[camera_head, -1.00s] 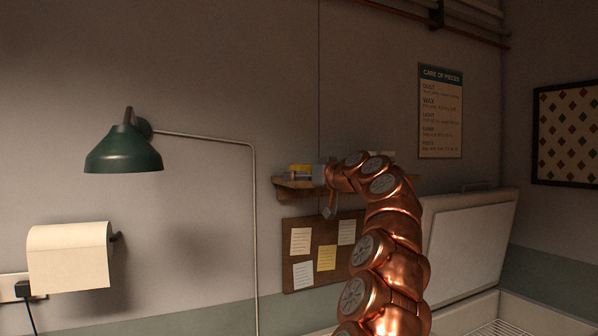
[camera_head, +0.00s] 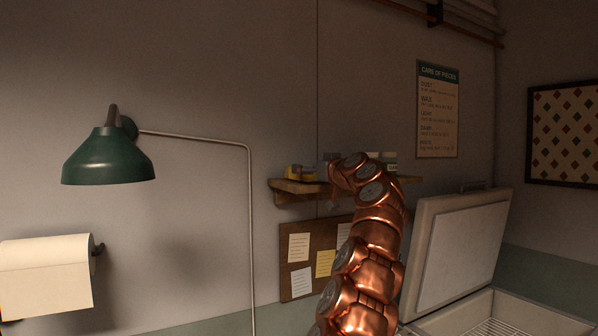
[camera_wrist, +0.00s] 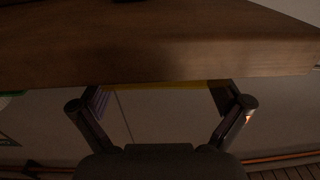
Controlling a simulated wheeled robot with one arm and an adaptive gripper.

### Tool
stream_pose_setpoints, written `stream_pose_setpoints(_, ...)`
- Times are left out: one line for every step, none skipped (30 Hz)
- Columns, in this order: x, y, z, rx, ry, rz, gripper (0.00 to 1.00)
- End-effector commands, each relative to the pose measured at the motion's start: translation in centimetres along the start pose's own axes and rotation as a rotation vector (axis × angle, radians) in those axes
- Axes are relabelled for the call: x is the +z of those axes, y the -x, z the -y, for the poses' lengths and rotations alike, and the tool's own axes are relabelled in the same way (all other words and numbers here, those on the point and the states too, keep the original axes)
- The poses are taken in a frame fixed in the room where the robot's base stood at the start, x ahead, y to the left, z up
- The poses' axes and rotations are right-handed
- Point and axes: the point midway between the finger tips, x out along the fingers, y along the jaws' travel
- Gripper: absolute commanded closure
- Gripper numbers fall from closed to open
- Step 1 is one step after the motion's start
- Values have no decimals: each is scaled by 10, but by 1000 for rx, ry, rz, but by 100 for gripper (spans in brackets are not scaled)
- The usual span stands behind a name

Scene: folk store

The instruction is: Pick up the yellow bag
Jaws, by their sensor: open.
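A small yellow item (camera_head: 293,174), which may be the yellow bag, sits at the left end of the wooden wall shelf (camera_head: 290,187). It is too small to make out clearly. In the wrist view a thin yellow strip (camera_wrist: 165,85) shows along the edge of a wooden board (camera_wrist: 150,50), between my finger tips; the rest of it is hidden. My gripper (camera_wrist: 160,97) is open, with its two fingers spread and nothing seen held. In the head view my copper arm reaches up to the shelf and mostly hides the gripper.
Other small items (camera_head: 389,160) stand on the shelf to the right of my arm. A board with notes (camera_head: 312,232) hangs below it. A green lamp (camera_head: 108,158) and a paper roll (camera_head: 45,275) are at left. An open white chest (camera_head: 465,245) stands at right.

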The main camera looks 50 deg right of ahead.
Motion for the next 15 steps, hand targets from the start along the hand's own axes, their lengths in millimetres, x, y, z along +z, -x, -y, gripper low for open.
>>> stream_pose_setpoints(-1, -2, -1, 2, 0, 1, 0)
stream_pose_setpoints(-1, -4, -1, 2, 0, 2, 0)
stream_pose_setpoints(-2, -7, 0, 2, 0, 2, 0)
stream_pose_setpoints(-3, -10, 0, 2, 0, 3, 0)
stream_pose_setpoints(-3, -13, 1, 1, 0, 3, 0)
stream_pose_setpoints(-4, -19, 2, 0, -1, 4, 0)
stream_pose_setpoints(-5, -23, 2, 0, -1, 6, 0)
stream_pose_setpoints(-5, -26, 3, -1, -1, 6, 0)
stream_pose_setpoints(-6, -31, 4, -2, -1, 6, 0)
stream_pose_setpoints(-7, -35, 5, -3, -2, 6, 0)
stream_pose_setpoints(-6, -38, 5, -3, -1, 6, 0)
stream_pose_setpoints(-6, -41, 5, -2, 0, 5, 0)
stream_pose_setpoints(-6, -44, 5, -3, 0, 5, 0)
stream_pose_setpoints(-6, -46, 5, -3, 0, 4, 0)
stream_pose_setpoints(-5, -49, 6, -3, 0, 4, 0)
